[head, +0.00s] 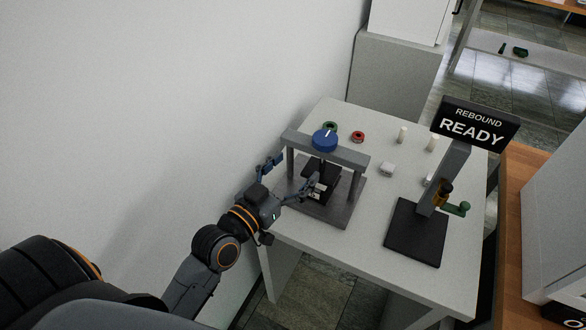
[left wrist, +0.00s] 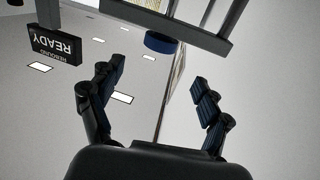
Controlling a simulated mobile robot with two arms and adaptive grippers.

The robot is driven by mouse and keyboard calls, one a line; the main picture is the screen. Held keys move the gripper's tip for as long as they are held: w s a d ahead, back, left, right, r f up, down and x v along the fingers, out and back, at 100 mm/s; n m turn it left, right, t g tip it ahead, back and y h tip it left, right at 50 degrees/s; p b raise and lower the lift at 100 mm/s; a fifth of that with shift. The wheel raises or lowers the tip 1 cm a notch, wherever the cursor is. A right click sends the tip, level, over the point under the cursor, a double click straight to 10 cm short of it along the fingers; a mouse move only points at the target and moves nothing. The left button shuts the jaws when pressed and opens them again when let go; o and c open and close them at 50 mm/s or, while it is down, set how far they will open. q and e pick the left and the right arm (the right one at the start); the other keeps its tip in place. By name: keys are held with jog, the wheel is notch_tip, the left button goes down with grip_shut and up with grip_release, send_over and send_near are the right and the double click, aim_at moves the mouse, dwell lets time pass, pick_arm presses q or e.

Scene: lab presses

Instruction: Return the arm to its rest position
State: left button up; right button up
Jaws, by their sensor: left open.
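My left gripper (head: 292,174) is open beside the left front of a small grey press with a blue knob (head: 324,139) on its crossbar. One finger reaches toward the press opening, where a small light piece (head: 319,190) sits; I cannot tell whether they touch. In the left wrist view, the open fingers (left wrist: 155,98) have nothing between them. The press frame (left wrist: 185,28) and its blue knob (left wrist: 160,43) show at the top of that view. My right gripper is in neither view.
The press stands on a white table (head: 360,245). A tester with a dark base (head: 415,232), a green-ended handle and a "REBOUND READY" sign (head: 472,126) stands to the right. Green and red rings (head: 358,136), white cylinders (head: 402,134) and a white block (head: 387,169) lie behind. A wall is at left.

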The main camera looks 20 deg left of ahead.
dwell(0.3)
pick_arm(q)
jog(key=s+d+f+m+g, duration=0.1)
jog(key=s+d+f+g, duration=0.2)
jog(key=s+f+g, duration=0.65)
jog(key=s+a+f+n+g+y, duration=0.1)
jog(key=s+a+f+g+y, duration=0.35)
jog(key=s+f, duration=0.5)
notch_tip(320, 180, down, 24)
jog(key=s+g, duration=0.1)
jog(key=s, duration=0.2)
jog(key=s+a+f+g, duration=0.1)
jog(key=s+a+f, duration=0.1)
jog(key=s+f, duration=1.4)
jog(key=shift+s+f+g+h+b, duration=0.3)
jog(key=shift+s+f+h+b, duration=0.05)
jog(key=shift+s+b, duration=0.1)
